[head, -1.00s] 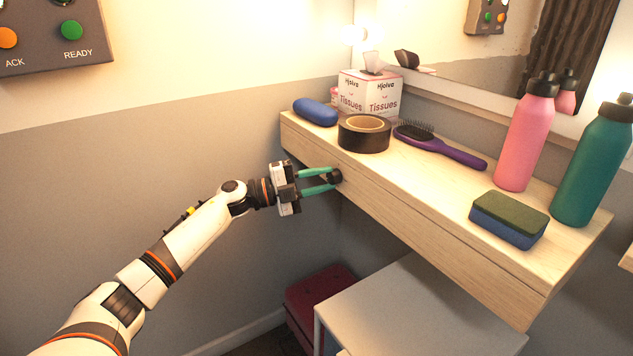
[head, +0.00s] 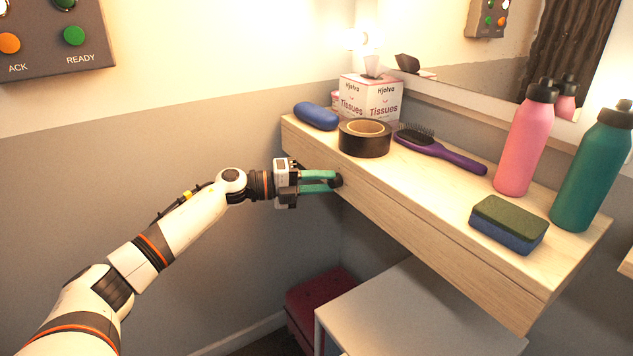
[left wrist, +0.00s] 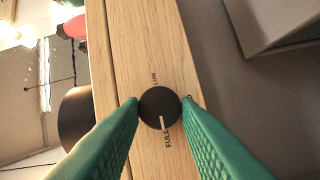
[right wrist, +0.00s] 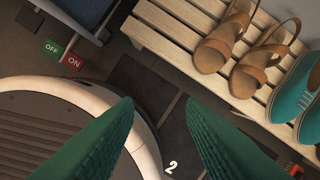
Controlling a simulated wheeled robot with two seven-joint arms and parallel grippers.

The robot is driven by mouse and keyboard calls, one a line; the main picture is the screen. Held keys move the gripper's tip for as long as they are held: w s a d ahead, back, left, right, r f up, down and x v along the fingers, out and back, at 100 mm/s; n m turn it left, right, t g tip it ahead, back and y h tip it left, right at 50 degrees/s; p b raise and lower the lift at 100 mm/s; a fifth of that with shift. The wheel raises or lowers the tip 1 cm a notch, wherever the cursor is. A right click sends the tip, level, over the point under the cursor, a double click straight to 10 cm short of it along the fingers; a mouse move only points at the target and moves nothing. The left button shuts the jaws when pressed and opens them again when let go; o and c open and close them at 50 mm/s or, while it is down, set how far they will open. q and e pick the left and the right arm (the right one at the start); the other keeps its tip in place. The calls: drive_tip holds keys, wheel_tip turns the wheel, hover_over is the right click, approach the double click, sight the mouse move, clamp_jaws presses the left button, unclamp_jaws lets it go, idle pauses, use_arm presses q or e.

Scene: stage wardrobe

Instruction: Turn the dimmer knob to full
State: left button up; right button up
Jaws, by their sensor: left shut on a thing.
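The dimmer knob (left wrist: 158,104) is round and black, on the front face of the wooden shelf (head: 440,236). In the left wrist view its white pointer line points down at the printed word FULL (left wrist: 167,138). The word LOW (left wrist: 155,78) is printed on the opposite side. My left gripper (head: 335,181) has its green fingers shut on the knob, one fingertip on each side. In the head view the fingers partly cover the knob. My right gripper (right wrist: 160,103) shows only in the right wrist view, open with nothing between its fingers.
On the shelf are a blue case (head: 316,116), black tape (head: 364,145), a tissue box (head: 372,98), a purple brush (head: 450,153), a sponge (head: 508,224), pink (head: 525,145) and teal (head: 592,170) bottles. Below are a white table (head: 430,305) and red stool (head: 312,295). Sandals (right wrist: 238,50) lie on a slatted rack.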

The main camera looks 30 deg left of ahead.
use_arm(q)
drive_tip(key=shift+a+r, duration=0.2)
drive_tip(key=shift+r, duration=0.15)
use_arm(e)
drive_tip(key=shift+r, duration=0.1)
use_arm(q)
drive_tip(key=o, duration=1)
drive_tip(key=shift+f, duration=0.2)
use_arm(e)
drive_tip(key=shift+w, duration=0.1)
use_arm(q)
drive_tip(key=shift+s+a+f, duration=0.15)
drive_tip(key=shift+s+a, duration=0.15)
drive_tip(key=shift+s, duration=0.05)
drive_tip(key=v, duration=1.1)
drive_tip(key=shift+b, duration=0.4)
use_arm(e)
drive_tip(key=shift+w+a+r, duration=0.1)
drive_tip(key=shift+w+r, duration=0.1)
drive_tip(key=shift+r, duration=0.9)
drive_tip(key=shift+w, duration=0.1)
